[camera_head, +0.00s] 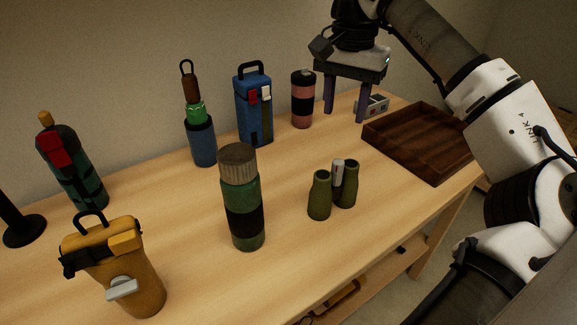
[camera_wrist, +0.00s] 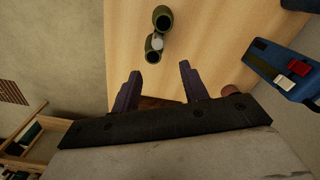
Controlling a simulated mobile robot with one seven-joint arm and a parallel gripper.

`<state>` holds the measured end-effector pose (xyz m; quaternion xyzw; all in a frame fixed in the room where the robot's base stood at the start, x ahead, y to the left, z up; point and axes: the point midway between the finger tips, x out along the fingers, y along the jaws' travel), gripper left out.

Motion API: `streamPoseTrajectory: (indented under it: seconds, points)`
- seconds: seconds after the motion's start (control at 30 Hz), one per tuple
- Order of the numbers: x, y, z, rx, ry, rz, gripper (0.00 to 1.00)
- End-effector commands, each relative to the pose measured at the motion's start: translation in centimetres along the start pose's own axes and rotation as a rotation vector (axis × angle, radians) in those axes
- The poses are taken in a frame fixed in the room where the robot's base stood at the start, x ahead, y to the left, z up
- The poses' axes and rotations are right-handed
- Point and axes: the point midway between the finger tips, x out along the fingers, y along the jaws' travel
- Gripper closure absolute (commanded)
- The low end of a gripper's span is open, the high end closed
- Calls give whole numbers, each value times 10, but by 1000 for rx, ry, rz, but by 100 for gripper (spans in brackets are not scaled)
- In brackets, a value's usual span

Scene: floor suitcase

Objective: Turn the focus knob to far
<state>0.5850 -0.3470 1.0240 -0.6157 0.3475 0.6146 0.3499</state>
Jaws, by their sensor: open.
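The olive-green binoculars (camera_head: 319,196) stand upright on the wooden table, right of its middle. Their focus knob (camera_head: 338,172) is a pale grey cylinder with a dark red mark, between the two barrels. Any near or far marking is too small to read. In the wrist view, the binoculars (camera_wrist: 162,17) and the knob (camera_wrist: 157,43) show from above, beyond my fingertips. My gripper (camera_head: 346,112) points down at the back right of the table, behind the binoculars and apart from them. Its two purple fingers are spread with nothing between them, as the wrist view also shows (camera_wrist: 159,70).
A dark wooden tray (camera_head: 378,138) lies right of the binoculars. A green flask (camera_head: 242,192) stands to their left. A pink-black canister (camera_head: 303,112), blue bottle (camera_head: 246,120) and blue-green bottle (camera_head: 202,146) stand along the back. A yellow jug (camera_head: 140,280) is at the front left.

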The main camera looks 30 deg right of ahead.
Motion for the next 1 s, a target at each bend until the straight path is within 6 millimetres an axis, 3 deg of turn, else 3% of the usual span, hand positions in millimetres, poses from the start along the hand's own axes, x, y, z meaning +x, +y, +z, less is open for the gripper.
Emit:
streamPoseTrajectory:
  seconds: [0.1,0.27,0.7,1.0]
  points:
    - [2,12,0,-2,1,3,56]
    - [18,13,0,-5,-2,2,56]
    - [106,13,0,-2,-2,2,56]
    - [136,13,0,-1,0,3,56]
